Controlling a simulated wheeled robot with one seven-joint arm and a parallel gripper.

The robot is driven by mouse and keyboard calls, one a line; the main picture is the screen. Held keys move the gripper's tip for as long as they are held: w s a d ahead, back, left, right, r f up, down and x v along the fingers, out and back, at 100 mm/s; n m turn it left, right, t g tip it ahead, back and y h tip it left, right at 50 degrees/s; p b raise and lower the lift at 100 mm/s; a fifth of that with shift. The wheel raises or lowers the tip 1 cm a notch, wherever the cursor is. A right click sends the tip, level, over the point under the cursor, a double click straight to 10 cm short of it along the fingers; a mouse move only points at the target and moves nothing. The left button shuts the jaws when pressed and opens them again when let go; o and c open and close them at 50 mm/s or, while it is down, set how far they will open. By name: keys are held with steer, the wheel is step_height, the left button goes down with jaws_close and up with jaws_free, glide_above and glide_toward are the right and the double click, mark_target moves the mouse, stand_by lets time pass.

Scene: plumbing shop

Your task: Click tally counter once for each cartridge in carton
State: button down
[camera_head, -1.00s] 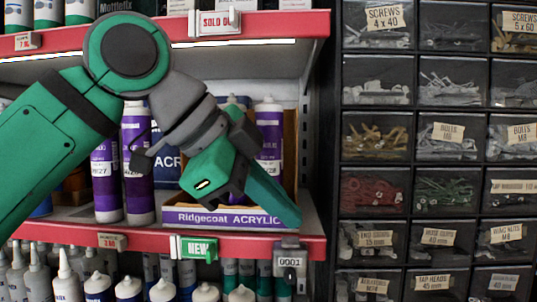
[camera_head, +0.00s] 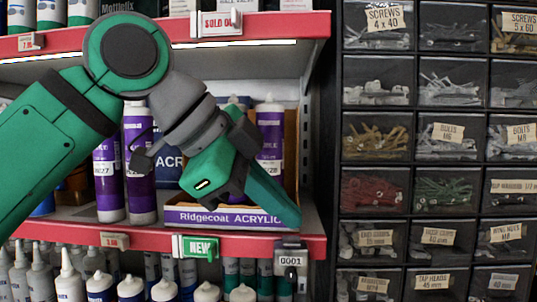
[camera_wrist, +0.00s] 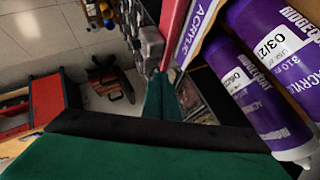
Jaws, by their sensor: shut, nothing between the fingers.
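The tally counter (camera_head: 290,262) is a small grey device on the front edge of the red shelf; its display reads 0001. The carton (camera_head: 225,217) is marked "Ridgecoat ACRYLIC" and stands on the shelf above it, to the left. A purple cartridge (camera_head: 270,140) stands in its right part. My arm hides much of the carton's inside. In the wrist view two purple cartridges (camera_wrist: 255,95) (camera_wrist: 285,45) show at the right. My gripper (camera_head: 292,222) is shut and empty, its green fingertips pointing down just above the counter, in front of the carton's right end. Fingertips also show in the wrist view (camera_wrist: 160,80).
Two purple cartridges (camera_head: 138,165) stand left of the carton, outside it. A green "NEW" tag (camera_head: 195,247) sits on the shelf edge left of the counter. White-nozzled tubes (camera_head: 100,285) fill the shelf below. A drawer cabinet (camera_head: 430,150) stands at the right.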

steer(key=shift+w+f, duration=0.1)
steer(key=shift+f, duration=0.05)
stand_by(0.3)
steer(key=shift+f, duration=0.3)
steer(key=shift+f, duration=0.2)
stand_by(0.4)
steer(key=shift+f, duration=0.3)
stand_by(0.3)
steer(key=shift+r, duration=0.1)
steer(key=shift+w+r, duration=0.1)
steer(key=shift+r, duration=0.75)
steer(key=shift+r, duration=0.15)
